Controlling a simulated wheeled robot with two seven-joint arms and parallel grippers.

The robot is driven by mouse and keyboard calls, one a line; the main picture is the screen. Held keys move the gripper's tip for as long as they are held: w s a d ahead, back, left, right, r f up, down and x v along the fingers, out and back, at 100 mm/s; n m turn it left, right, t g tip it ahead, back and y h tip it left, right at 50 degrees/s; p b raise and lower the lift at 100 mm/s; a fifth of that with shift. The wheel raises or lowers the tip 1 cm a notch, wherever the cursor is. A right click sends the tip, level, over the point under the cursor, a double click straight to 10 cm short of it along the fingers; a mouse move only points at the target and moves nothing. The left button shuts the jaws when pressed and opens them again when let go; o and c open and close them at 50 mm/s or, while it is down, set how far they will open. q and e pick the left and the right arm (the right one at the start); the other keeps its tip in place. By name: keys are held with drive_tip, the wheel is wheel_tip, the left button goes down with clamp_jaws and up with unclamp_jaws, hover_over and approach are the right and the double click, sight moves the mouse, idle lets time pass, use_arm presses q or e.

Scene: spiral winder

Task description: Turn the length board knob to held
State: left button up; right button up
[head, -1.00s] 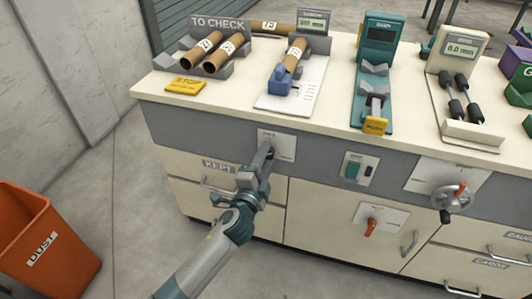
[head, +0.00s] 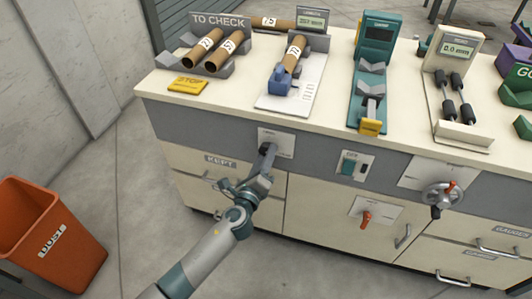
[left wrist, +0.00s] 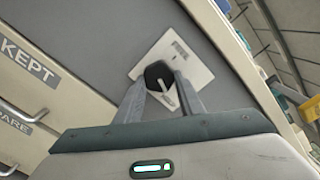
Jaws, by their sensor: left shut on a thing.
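The length board knob is a round black knob (left wrist: 158,75) on a white plate (left wrist: 188,62) in the left wrist view. In the head view the plate (head: 283,144) is on the grey front panel below the counter, and the knob there is mostly hidden. My left gripper (left wrist: 160,88) is shut on the knob, one finger on each side. It also shows in the head view (head: 267,153), reaching up to the plate. The length board (head: 308,88) is on the counter above, with a brown tube and a blue block on it. My right gripper is not in view.
A TO CHECK rack (head: 222,60) with tubes and a yellow STOP tag (head: 188,85) is at the counter's left. A switch plate (head: 355,166), red handle (head: 366,217) and crank wheel (head: 441,197) are right of the knob. An orange bin (head: 60,240) stands at lower left.

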use_arm(q)
drive_tip(key=shift+f+m+p, duration=0.15)
drive_tip(key=shift+m+p, duration=0.2)
drive_tip(key=shift+m, duration=0.85)
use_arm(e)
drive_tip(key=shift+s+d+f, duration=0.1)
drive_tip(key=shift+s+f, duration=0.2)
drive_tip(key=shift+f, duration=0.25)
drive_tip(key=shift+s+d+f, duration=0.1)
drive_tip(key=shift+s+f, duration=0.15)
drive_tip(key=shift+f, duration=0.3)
use_arm(q)
drive_tip(key=o, duration=1.1)
drive_tip(key=shift+s+a, duration=0.1)
drive_tip(key=shift+b+v, duration=0.4)
drive_tip(key=shift+v, duration=8.2)
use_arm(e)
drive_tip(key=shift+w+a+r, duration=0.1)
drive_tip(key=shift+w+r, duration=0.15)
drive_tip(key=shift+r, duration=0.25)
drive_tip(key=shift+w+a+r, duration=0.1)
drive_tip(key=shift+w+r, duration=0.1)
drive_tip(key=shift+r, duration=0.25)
